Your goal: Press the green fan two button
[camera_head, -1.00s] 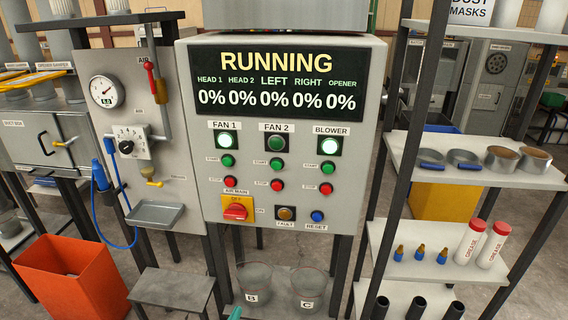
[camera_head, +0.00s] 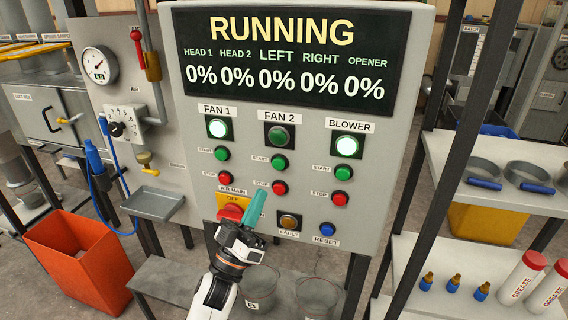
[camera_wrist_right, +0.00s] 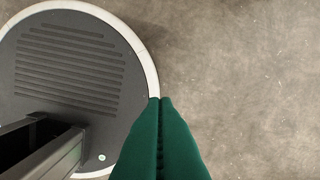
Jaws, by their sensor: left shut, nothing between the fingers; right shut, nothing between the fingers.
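The green FAN 2 start button (camera_head: 279,163) is on the grey control panel (camera_head: 408,60), below the unlit FAN 2 lamp (camera_head: 279,137) and above the red FAN 2 stop button (camera_head: 279,188). The FAN 1 lamp (camera_head: 218,128) and BLOWER lamp (camera_head: 346,147) glow. My left gripper (camera_head: 266,191) has shut teal fingers pointing up toward the panel, below and left of the FAN 2 start button. It partly covers the red and yellow air main switch (camera_head: 231,211). My right gripper (camera_wrist_right: 160,104) is shut and empty over the floor in the right wrist view.
Shelves with pans (camera_head: 528,172) stand at right.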

